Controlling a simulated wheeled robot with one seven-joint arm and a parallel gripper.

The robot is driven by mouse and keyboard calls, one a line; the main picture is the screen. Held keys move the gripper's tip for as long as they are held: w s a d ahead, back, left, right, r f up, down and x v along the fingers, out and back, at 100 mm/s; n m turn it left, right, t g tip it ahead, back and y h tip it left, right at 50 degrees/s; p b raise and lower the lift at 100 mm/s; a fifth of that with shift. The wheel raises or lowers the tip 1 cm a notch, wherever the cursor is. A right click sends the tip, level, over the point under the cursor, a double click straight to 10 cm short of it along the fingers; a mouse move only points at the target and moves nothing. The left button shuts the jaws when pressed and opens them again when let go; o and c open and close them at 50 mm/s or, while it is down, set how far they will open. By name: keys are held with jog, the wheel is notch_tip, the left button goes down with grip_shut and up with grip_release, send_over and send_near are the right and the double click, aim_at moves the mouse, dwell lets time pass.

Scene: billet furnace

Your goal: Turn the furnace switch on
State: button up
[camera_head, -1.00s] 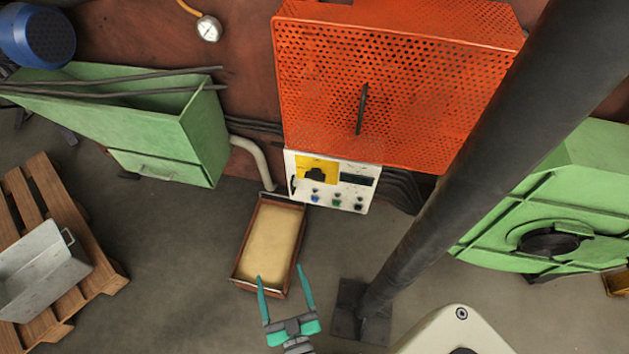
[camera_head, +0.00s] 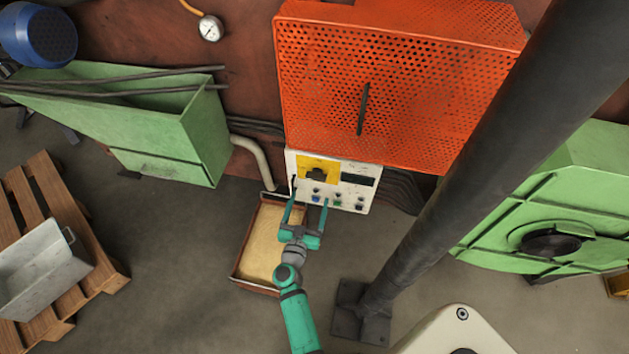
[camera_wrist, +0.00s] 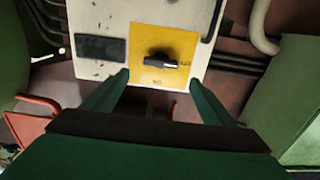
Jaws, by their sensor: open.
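The furnace switch (camera_head: 316,173) is a black rotary knob on a yellow plate. The plate sits on the white control panel (camera_head: 350,175) below the orange perforated cover. In the wrist view the switch (camera_wrist: 162,60) lies ahead, between and beyond my two fingertips, with its handle lying roughly across the picture. My gripper (camera_head: 308,203) is open and empty, just in front of the panel's lower left part. In the wrist view its green fingers (camera_wrist: 160,84) straddle the lower part of the yellow plate. I see no contact with the knob.
Small buttons and knobs (camera_head: 337,200) line the panel's lower edge. A shallow tray of sand-coloured material (camera_head: 238,275) lies below my gripper. A thick dark post (camera_head: 455,160) stands to the right. The orange perforated cover (camera_head: 400,80) is above the panel. A pale pipe (camera_head: 252,153) bends at left.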

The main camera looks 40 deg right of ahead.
aim_at(315, 179)
jog(key=x, duration=0.9)
jog(key=shift+w, duration=0.1)
jog(key=c, duration=1.1)
